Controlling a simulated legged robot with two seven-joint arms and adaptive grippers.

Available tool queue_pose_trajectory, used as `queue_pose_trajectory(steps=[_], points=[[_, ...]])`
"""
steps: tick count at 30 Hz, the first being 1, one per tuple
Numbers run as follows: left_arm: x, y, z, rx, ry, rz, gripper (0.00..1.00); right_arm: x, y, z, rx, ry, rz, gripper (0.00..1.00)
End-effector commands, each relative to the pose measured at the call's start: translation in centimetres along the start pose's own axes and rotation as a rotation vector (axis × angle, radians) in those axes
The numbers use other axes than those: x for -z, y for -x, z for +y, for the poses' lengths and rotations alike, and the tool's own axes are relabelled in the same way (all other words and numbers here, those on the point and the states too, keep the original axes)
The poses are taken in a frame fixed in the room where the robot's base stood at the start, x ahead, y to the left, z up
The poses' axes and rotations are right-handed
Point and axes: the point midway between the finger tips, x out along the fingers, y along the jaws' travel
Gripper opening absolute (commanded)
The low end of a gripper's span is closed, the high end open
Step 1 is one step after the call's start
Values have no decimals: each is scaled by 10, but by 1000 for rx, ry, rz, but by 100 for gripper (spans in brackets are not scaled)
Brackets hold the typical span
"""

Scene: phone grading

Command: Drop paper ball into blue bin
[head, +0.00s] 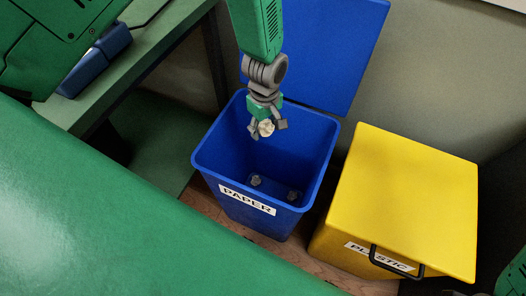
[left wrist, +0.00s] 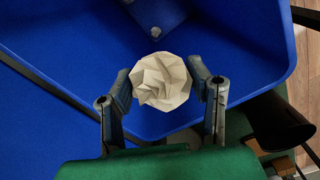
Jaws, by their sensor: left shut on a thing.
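A crumpled cream paper ball (head: 266,128) is held between the fingers of my left gripper (head: 267,127), which is shut on it. The ball also shows in the left wrist view (left wrist: 160,81), pinched between both fingers. The blue bin (head: 207,160) is labelled PAPER and its lid (head: 335,50) stands open against the wall. My left gripper points down over the bin's opening, towards its back; its exact height against the rim is hard to tell. Two small greyish crumpled pieces (head: 256,180) lie on the bin's floor. My right gripper is not in view.
A yellow bin (head: 405,200) labelled PLASTIC, lid closed, stands to the right of the blue bin. A green table (head: 120,50) with a dark blue object (head: 100,60) is at the upper left. Wooden floor (head: 200,200) shows beside the blue bin.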

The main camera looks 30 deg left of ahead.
Motion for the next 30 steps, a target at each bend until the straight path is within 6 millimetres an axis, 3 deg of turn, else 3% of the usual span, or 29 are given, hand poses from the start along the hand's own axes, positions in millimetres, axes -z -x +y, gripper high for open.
queue_pose_trajectory(steps=[5,18,28,30], points=[[3,-13,1,-3,24,-3,36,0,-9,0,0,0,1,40],[2,-61,1,-2,19,-4,36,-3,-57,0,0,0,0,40],[3,-63,1,-2,18,-3,36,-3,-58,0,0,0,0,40],[3,-63,1,-2,18,-4,63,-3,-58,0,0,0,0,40]])
